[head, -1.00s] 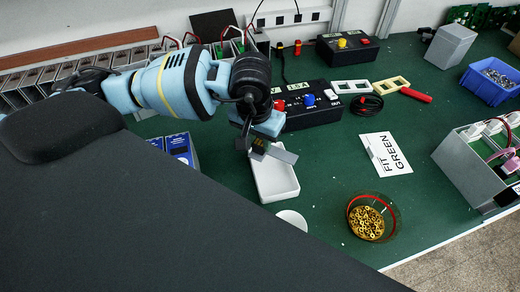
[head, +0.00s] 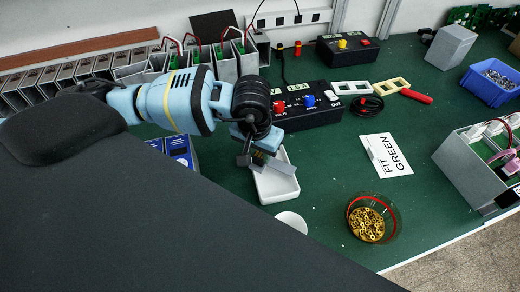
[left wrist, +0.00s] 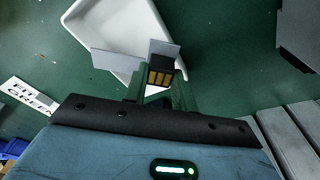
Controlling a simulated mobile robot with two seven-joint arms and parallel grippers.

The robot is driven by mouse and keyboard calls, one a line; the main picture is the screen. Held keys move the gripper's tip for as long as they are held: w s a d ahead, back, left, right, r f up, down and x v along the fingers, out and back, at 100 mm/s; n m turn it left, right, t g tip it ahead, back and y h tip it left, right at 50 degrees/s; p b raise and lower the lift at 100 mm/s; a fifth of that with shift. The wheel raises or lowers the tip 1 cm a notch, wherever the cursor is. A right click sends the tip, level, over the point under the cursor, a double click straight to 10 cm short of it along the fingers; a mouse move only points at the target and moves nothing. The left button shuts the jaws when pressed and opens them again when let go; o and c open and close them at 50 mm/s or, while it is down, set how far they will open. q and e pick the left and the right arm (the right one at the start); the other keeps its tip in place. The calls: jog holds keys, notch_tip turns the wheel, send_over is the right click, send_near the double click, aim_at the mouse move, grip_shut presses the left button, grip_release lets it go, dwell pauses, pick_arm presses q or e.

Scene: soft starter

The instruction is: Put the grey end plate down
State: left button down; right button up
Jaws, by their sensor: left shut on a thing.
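My left gripper (head: 257,159) is shut on the grey end plate (head: 284,167), a small thin flat piece that sticks out to the right of the fingers. The plate is over the white tray (head: 275,187) in the head view; I cannot tell whether it touches the tray. In the left wrist view the plate (left wrist: 116,61) sticks out beyond the fingers (left wrist: 155,88), in front of the white tray (left wrist: 125,25). The fingers hide part of the plate. My right gripper is not in view.
A small white round dish (head: 292,220) and a glass bowl of brass pieces (head: 367,224) stand near the front edge. A black box with red and blue knobs (head: 312,112) stands behind the tray. A white "FIT GREEN" card (head: 386,156) lies to the right, with bare green mat around it.

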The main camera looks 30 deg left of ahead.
pick_arm(q)
jog(key=shift+f, duration=0.2)
jog(key=c, duration=1.1)
grip_release()
jog(key=shift+r, duration=0.1)
jog(key=shift+c, duration=0.2)
jog(key=shift+r, duration=0.1)
notch_tip(320, 180, up, 12)
jog(key=s, duration=0.1)
jog(key=shift+s+r, duration=0.25)
jog(key=shift+s, duration=0.15)
jog(key=shift+d, duration=0.1)
